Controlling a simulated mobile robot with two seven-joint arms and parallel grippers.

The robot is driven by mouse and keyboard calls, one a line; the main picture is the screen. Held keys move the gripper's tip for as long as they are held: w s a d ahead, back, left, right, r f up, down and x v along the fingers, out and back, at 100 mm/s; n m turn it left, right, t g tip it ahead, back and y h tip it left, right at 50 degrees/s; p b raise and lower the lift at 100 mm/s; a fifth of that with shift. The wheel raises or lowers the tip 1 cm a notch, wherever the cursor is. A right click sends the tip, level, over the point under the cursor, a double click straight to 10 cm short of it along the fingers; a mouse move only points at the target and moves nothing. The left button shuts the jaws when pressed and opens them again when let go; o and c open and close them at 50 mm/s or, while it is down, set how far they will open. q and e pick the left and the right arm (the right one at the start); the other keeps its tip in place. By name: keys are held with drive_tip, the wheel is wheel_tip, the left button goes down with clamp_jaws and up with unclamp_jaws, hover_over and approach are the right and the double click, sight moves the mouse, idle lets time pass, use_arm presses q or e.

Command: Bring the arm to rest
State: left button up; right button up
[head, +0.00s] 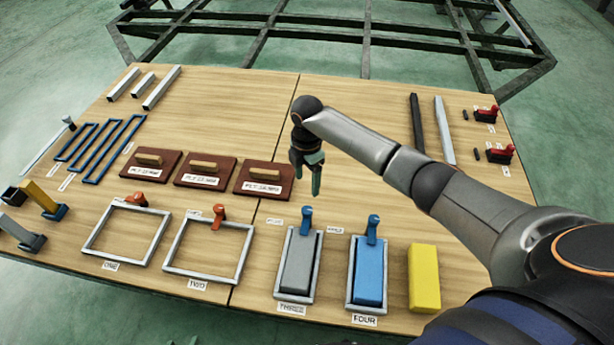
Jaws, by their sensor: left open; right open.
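My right arm reaches in from the right edge over the wooden table (350,215). Its gripper (305,176) points down above the middle of the table, with its fingers apart and nothing between them. It appears just right of the rightmost of three dark red plates with wooden handles (264,180). I cannot tell its exact height above the table. My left gripper is not in view.
Frames labelled ONE (126,235), TWO (208,250), THREE (299,263) and FOUR (368,271) line the near side, beside a yellow block (424,278). Blue frames (98,148) lie left. A dark metal chassis (330,38) stands behind. The table's back middle is clear.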

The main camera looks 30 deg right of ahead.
idle(0.4)
